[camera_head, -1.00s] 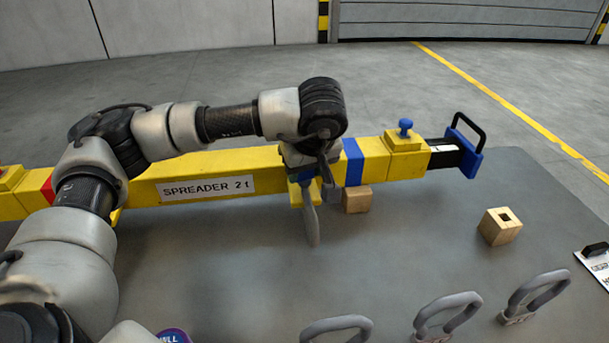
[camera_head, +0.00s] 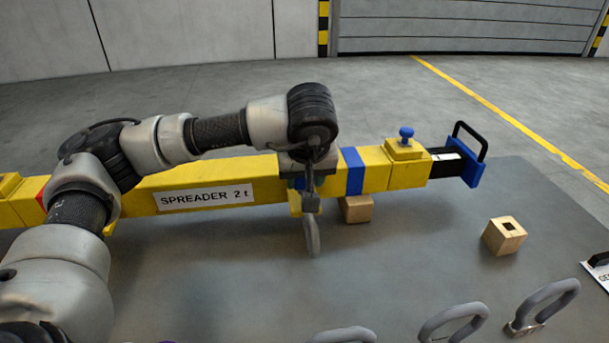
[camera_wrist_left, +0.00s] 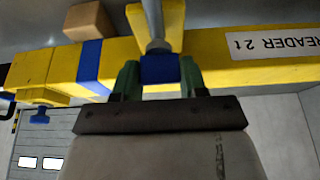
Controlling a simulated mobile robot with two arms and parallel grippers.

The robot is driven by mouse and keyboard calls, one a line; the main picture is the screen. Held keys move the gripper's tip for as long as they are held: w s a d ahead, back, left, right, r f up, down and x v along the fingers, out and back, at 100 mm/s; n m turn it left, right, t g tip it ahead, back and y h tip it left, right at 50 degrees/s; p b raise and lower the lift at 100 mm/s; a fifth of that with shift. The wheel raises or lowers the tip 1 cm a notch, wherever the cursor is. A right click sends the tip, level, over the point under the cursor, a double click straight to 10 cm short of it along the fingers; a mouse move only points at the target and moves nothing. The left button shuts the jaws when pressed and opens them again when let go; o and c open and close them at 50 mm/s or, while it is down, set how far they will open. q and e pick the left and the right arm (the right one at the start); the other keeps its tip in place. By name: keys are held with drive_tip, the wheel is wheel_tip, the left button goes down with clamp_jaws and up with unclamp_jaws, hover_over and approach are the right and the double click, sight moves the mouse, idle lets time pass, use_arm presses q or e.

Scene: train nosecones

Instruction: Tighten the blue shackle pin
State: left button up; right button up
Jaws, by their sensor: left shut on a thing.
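My left gripper (camera_head: 301,187) is in front of the yellow spreader beam (camera_head: 375,170), left of its blue band. In the left wrist view, its green fingers (camera_wrist_left: 158,78) are shut on the blue shackle pin head (camera_wrist_left: 161,70), one finger on each side. The grey shackle (camera_head: 313,236) hangs below the gripper by the yellow lug (camera_head: 295,203); it also shows in the left wrist view (camera_wrist_left: 152,22). The pin's shaft and threads are hidden. My right gripper is in neither view.
A wooden block (camera_head: 356,209) sits just right of the hanging shackle. A block with a square hole (camera_head: 504,236) and several grey shackles (camera_head: 547,300) are on the grey table (camera_head: 420,250). The beam's right end has a blue knob (camera_head: 406,135) and black handle (camera_head: 484,140).

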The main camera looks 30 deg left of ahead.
use_arm(q)
drive_tip(key=o, duration=0.7)
drive_tip(key=shift+r, duration=0.2)
drive_tip(key=shift+o, duration=1.1)
drive_tip(key=shift+f, duration=0.1)
drive_tip(key=v, duration=1)
drive_tip(key=shift+r, duration=0.35)
drive_tip(key=shift+s+d+f, duration=0.1)
drive_tip(key=shift+s+d, duration=0.05)
